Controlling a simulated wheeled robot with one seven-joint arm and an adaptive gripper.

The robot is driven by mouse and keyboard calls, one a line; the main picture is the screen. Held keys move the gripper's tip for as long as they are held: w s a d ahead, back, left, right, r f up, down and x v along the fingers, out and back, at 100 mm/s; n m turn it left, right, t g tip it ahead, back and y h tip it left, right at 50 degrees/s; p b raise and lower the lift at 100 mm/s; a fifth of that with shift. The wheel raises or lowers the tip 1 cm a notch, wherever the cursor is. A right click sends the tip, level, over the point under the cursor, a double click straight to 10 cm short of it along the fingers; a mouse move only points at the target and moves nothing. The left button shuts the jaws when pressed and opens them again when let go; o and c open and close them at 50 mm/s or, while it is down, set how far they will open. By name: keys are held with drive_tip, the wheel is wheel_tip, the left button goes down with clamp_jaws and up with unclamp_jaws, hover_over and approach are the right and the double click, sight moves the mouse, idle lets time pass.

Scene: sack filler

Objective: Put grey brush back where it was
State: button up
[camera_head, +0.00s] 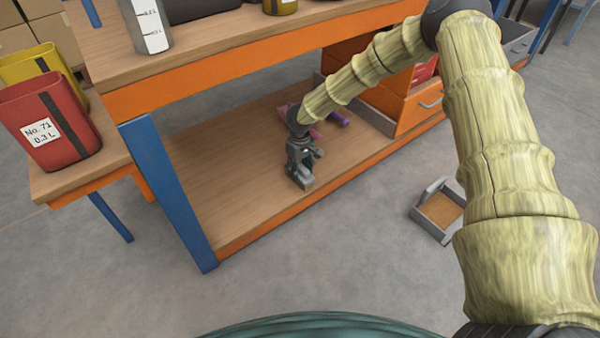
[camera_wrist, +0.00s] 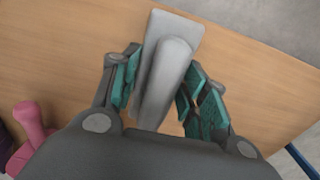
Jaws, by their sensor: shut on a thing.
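The grey brush (camera_wrist: 183,32) shows in the wrist view as a flat grey head with a raised grey grip. My gripper (camera_wrist: 163,88) is shut on the grip, with teal finger pads on both sides of it. The brush is over or on the bench's wooden lower shelf (camera_head: 225,175); I cannot tell whether it touches the wood. In the head view my gripper (camera_head: 302,160) points down close to the shelf's front edge, and the brush is mostly hidden by the fingers.
Pink (camera_head: 315,134) and purple (camera_head: 338,117) things lie behind my gripper on the shelf. An orange drawer unit (camera_head: 415,108) stands right. A blue leg (camera_head: 165,190) bounds the left. A grey tray (camera_head: 428,222) lies on the floor. A red container (camera_head: 75,140) stands left. The shelf's left part is clear.

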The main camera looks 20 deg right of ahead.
sight(300, 165)
idle(0.3)
drive_tip(key=o, duration=1.1)
drive_tip(key=shift+r+p, duration=2.35)
drive_tip(key=shift+r, duration=1.5)
